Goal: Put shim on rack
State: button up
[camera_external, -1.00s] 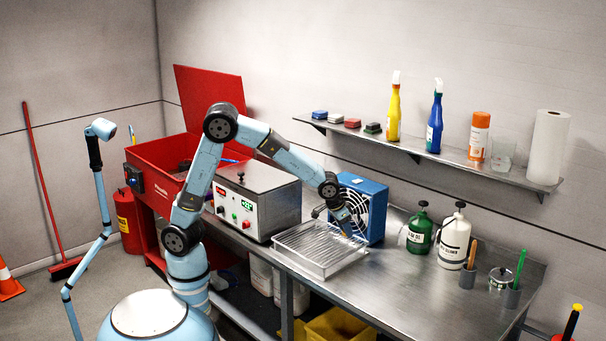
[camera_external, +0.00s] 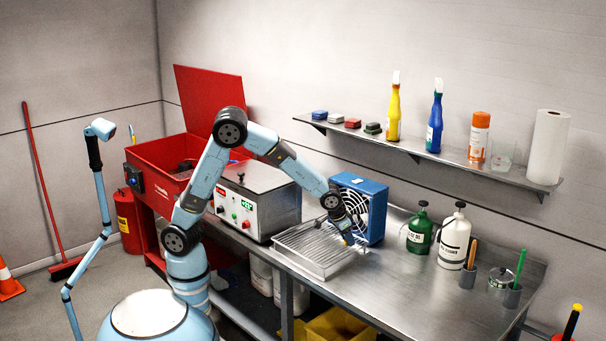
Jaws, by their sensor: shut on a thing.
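The rack (camera_external: 318,261) is a silver slatted tray lying on the steel bench, in front of the blue fan. My gripper (camera_external: 347,238) is low over the back right part of the rack, close in front of the fan. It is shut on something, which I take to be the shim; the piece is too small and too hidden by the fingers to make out. I cannot tell whether it touches the rack.
The blue fan (camera_external: 362,207) stands right behind my gripper. A grey box with a green display (camera_external: 258,201) is left of the rack. Green (camera_external: 419,236) and white (camera_external: 453,243) bottles stand to the right. The front right bench (camera_external: 410,293) is clear.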

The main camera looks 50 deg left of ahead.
jog(key=shift+s+f, duration=0.1)
jog(key=shift+f, duration=0.15)
